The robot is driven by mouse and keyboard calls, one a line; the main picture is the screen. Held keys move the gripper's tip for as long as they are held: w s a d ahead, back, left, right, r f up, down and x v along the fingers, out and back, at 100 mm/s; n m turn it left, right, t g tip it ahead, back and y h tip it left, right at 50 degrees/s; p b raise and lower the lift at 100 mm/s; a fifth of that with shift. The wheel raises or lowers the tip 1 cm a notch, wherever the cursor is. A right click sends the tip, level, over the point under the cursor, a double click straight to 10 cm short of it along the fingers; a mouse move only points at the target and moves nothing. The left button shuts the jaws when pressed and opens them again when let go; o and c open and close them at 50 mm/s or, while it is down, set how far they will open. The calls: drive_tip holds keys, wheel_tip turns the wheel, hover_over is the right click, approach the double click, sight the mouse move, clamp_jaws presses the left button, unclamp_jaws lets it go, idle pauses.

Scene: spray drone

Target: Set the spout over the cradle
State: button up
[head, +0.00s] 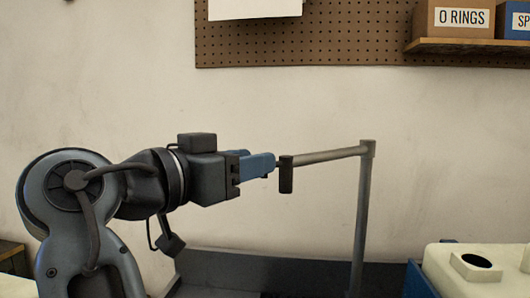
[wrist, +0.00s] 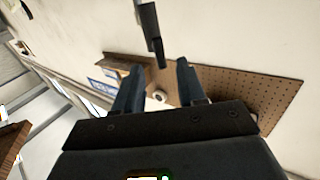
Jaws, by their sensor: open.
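The spout is a grey horizontal pipe (head: 325,156) on an upright post (head: 362,220), with a dark vertical piece (head: 286,175) at its left end. My gripper (head: 268,164) points right at that dark piece, with its blue fingers close to it. In the wrist view, my gripper (wrist: 160,68) has its two fingers spread apart. The dark piece (wrist: 150,35) shows beyond and between the fingertips there, and nothing is seen clamped. I cannot make out the cradle for certain in either view.
A cream tank (head: 445,272) with a round dark opening stands at the lower right, beside a blue edge (head: 417,281). A dark low surface (head: 250,272) lies below the pipe. A pegboard (head: 300,38) and a shelf (head: 470,46) with boxes are high on the wall.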

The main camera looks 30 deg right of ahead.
drive_tip(key=shift+p+x, duration=0.4)
drive_tip(key=shift+x, duration=1.6)
drive_tip(key=shift+c, duration=0.3)
clamp_jaws()
